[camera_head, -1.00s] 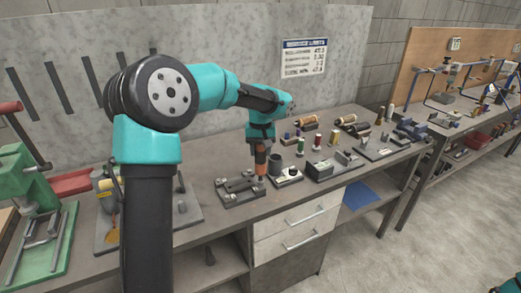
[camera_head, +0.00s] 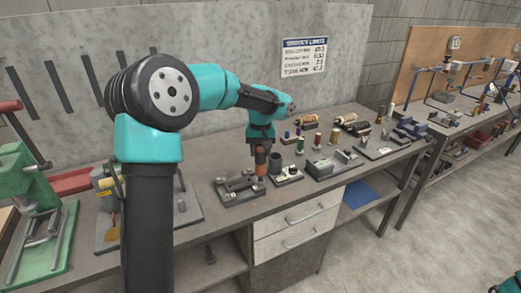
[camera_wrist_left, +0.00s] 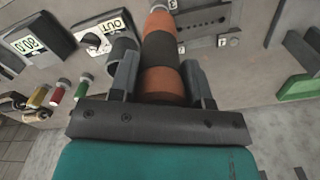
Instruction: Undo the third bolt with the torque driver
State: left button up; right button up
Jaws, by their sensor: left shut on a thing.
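My left gripper (camera_head: 260,143) is shut on the torque driver (camera_head: 260,160), an orange tool with a dark band. The driver points down, its lower end at the right part of a dark metal fixture (camera_head: 232,198). The wrist view shows the driver (camera_wrist_left: 160,48) between the two fingers of my left gripper (camera_wrist_left: 158,75). Part of the fixture (camera_wrist_left: 200,18) shows beyond it. The driver's tip and the bolt under it are hidden or too small to make out, so I cannot tell if they touch. My right gripper is out of view.
A dark cup (camera_head: 275,160) stands just right of the driver, near a small unit with a white dial (camera_head: 289,173). Several spools and blocks lie farther right. A green press (camera_head: 38,200) stands at the left. The bench's front strip is mostly clear.

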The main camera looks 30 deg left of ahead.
pick_arm(q)
jog(key=shift+f, duration=0.25)
dwell(0.9)
jog(key=shift+d, duration=0.1)
jog(key=shift+c, duration=0.9)
jog(key=shift+r, duration=0.1)
jog(key=shift+r, duration=3.2)
jog(key=shift+f, duration=0.1)
